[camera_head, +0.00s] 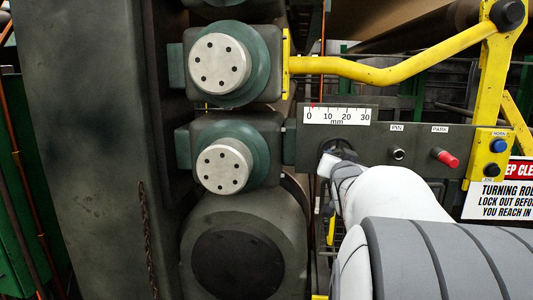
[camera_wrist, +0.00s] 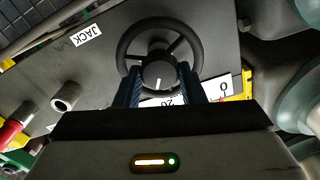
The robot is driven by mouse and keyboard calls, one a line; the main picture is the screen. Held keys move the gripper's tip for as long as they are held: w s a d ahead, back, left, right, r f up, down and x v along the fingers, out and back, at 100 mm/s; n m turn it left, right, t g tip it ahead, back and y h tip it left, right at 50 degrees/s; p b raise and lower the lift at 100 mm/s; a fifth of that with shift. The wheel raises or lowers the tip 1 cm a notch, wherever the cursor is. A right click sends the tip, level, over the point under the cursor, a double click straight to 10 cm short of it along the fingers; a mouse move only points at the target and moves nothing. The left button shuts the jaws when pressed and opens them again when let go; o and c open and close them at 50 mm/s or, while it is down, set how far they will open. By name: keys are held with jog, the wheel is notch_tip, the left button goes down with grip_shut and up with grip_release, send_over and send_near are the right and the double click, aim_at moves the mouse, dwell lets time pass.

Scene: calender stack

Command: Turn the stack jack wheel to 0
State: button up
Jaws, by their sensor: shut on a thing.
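The jack wheel (camera_wrist: 192,45) is a black spoked handwheel on a dark panel in the wrist view, with a white mark on its hub. My gripper (camera_wrist: 161,88) has its two fingers on either side of the wheel's near part and is shut on it. In the head view my gripper (camera_head: 338,158) covers most of the wheel. The white mm scale (camera_head: 337,116) reads 0 to 30, and its small red pointer stands at or just right of 0. The scale shows upside down in the wrist view (camera_wrist: 223,89), partly hidden by my fingers.
Right of the wheel on the panel (camera_head: 375,137) are a PIN knob (camera_head: 398,153) and a red PARK knob (camera_head: 446,158). A yellow guard bar (camera_head: 400,72) runs above. Green roll bearing housings (camera_head: 262,150) stand close on the left.

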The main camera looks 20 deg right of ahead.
jog(key=m+p, duration=0.3)
jog(key=m, duration=0.8)
jog(key=shift+f, duration=0.1)
jog(key=shift+m, duration=0.3)
dwell(0.3)
jog(key=o, duration=1)
jog(key=v, duration=0.8)
jog(key=shift+p, duration=0.45)
jog(key=shift+d, duration=0.1)
